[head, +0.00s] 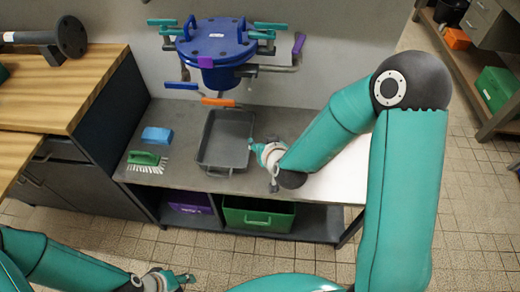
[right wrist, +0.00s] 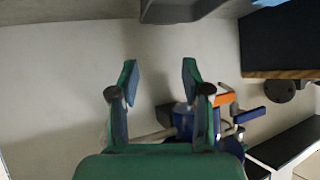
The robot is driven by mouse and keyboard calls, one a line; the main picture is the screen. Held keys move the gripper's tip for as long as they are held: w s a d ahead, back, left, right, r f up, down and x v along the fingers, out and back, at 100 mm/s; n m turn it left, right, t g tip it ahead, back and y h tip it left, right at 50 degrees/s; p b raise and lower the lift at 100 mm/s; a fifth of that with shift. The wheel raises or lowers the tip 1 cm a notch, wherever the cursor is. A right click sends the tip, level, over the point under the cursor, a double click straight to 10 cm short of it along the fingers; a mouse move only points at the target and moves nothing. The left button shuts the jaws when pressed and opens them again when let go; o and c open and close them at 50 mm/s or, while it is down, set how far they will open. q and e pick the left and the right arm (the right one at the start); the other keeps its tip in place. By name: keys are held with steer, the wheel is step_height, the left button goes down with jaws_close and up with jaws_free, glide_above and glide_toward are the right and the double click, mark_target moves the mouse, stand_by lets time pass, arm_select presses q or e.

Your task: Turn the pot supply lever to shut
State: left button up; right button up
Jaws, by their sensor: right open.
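A blue pot (head: 215,45) with a lid and teal clamps hangs on pipes at the back wall. Around it are an orange lever (head: 217,101), a blue lever (head: 181,86) and a purple lever (head: 298,43). I cannot tell which one is the pot supply lever. My right gripper (head: 258,152) is over the bench, below and right of the pot, apart from every lever. In the right wrist view it (right wrist: 160,78) is open and empty. The orange lever (right wrist: 224,99) and a blue lever (right wrist: 249,115) show there beyond one finger. My left gripper (head: 178,280) is low at the front, its fingers unclear.
A grey tray (head: 200,163) sits on the bench beside the right gripper. A green brush (head: 145,160) and a blue block (head: 157,135) lie left of it. Green (head: 257,222) and purple (head: 189,205) crates stand below. A wooden counter (head: 70,85) is at left.

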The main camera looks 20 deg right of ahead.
steer(key=shift+s+a+f+g+y, duration=0.25)
steer(key=shift+s+a+f, duration=0.15)
steer(key=shift+f, duration=0.25)
steer(key=shift+s+a+f+g+y, duration=0.15)
steer(key=shift+s+a+f+g, duration=0.15)
steer(key=shift+f, duration=0.3)
